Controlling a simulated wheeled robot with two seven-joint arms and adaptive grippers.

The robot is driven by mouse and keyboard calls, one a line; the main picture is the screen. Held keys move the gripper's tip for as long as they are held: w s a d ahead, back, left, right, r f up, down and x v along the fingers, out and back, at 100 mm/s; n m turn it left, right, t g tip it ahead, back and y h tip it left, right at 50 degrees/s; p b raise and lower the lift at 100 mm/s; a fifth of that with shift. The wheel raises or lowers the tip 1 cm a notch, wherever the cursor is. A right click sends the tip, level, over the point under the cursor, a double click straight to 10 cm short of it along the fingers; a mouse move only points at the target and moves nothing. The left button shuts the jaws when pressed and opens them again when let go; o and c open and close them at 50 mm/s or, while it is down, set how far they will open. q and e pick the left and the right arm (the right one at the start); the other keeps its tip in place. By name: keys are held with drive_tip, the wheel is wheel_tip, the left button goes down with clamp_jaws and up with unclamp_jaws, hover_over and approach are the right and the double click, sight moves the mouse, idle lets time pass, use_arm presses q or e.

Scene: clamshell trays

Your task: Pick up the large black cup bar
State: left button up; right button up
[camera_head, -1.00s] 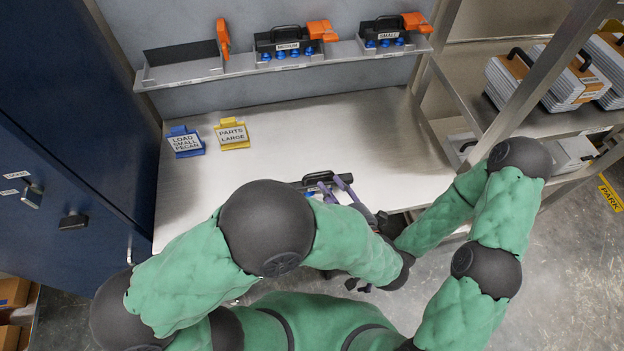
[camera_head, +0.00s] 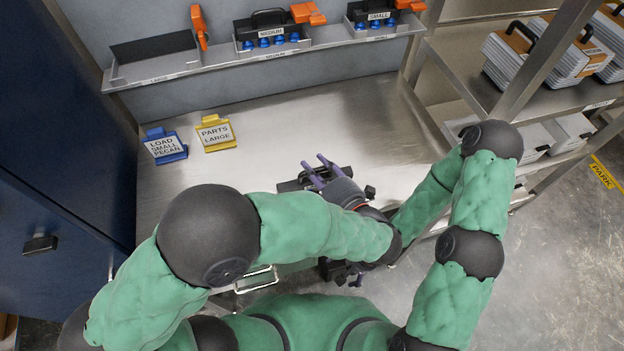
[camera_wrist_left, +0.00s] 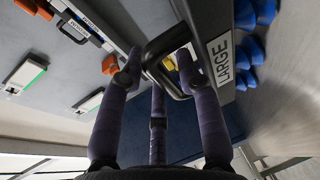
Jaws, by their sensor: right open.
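The large black cup bar (camera_head: 290,186) lies over the front part of the metal table, mostly hidden by my left gripper. In the left wrist view the bar (camera_wrist_left: 205,14) shows a white LARGE label, several blue cups and a black loop handle (camera_wrist_left: 152,64). My left gripper (camera_head: 315,163) is at the bar; in the wrist view its purple fingers (camera_wrist_left: 158,62) stand apart on either side of the handle. I cannot tell whether they touch it. My right gripper (camera_head: 341,272) is open, lower down in front of the table, partly hidden by my left forearm.
A wall shelf (camera_head: 250,63) holds medium (camera_head: 272,36) and small (camera_head: 377,18) cup bars; its large place is empty. A blue sign (camera_head: 165,146) and a yellow sign (camera_head: 215,133) stand on the table (camera_head: 330,110). A rack (camera_head: 550,100) with clamshell trays is at right.

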use_arm(q)
clamp_jaws()
drive_tip(key=shift+r, duration=0.2)
